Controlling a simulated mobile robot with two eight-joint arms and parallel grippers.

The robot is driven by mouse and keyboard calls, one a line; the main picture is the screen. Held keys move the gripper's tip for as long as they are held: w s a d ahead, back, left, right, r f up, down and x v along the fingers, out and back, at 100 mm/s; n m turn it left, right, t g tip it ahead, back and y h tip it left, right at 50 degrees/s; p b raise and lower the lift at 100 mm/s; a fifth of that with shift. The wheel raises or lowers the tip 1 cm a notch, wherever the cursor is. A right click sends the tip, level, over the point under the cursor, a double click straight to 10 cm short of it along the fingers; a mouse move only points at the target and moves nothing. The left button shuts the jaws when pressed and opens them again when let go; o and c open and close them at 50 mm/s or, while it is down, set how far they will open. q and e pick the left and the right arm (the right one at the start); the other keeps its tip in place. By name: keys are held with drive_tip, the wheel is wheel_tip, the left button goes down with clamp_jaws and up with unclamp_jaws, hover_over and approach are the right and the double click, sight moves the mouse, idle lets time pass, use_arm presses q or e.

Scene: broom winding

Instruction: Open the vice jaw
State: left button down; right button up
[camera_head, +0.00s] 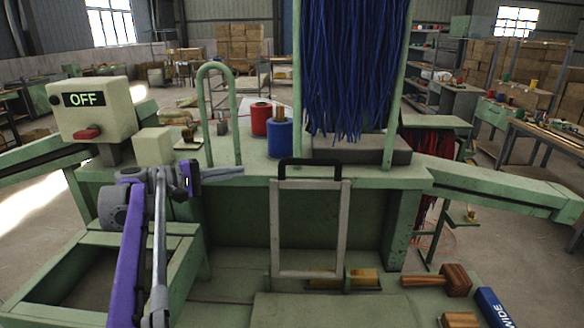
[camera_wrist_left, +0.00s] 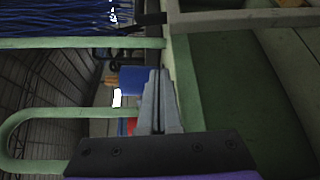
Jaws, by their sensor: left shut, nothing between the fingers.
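A pale grey upright frame with a black handle (camera_head: 310,162) across its top stands at the front of the green bench. It looks like the vice's lever and jaw (camera_head: 275,230), but I cannot tell how far the jaw is open. A yellowish wooden block (camera_head: 362,277) lies at its foot. My left gripper (camera_head: 236,172) is shut and empty, pointing right, left of the handle and apart from it. In the left wrist view its fingers (camera_wrist_left: 160,85) are together, and the black handle (camera_wrist_left: 150,19) shows near the top. My right gripper is not in view.
A green hoop (camera_head: 203,110) stands on the bench behind my left gripper. Red (camera_head: 262,120) and blue (camera_head: 280,140) spools sit behind the frame, beside hanging blue bristles (camera_head: 350,70). A control box (camera_head: 92,110) reads OFF. A wooden mallet (camera_head: 450,282) lies at front right.

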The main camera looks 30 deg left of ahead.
sight(272, 174)
use_arm(q)
drive_tip(key=x, duration=1)
drive_tip(key=shift+w+d+p, duration=0.15)
drive_tip(key=shift+d+p, duration=0.05)
drive_tip(key=shift+p, duration=0.15)
drive_tip(key=s+d, duration=0.2)
drive_tip(key=s, duration=0.1)
drive_tip(key=shift+s+r, duration=0.2)
drive_tip(key=shift+r, duration=0.2)
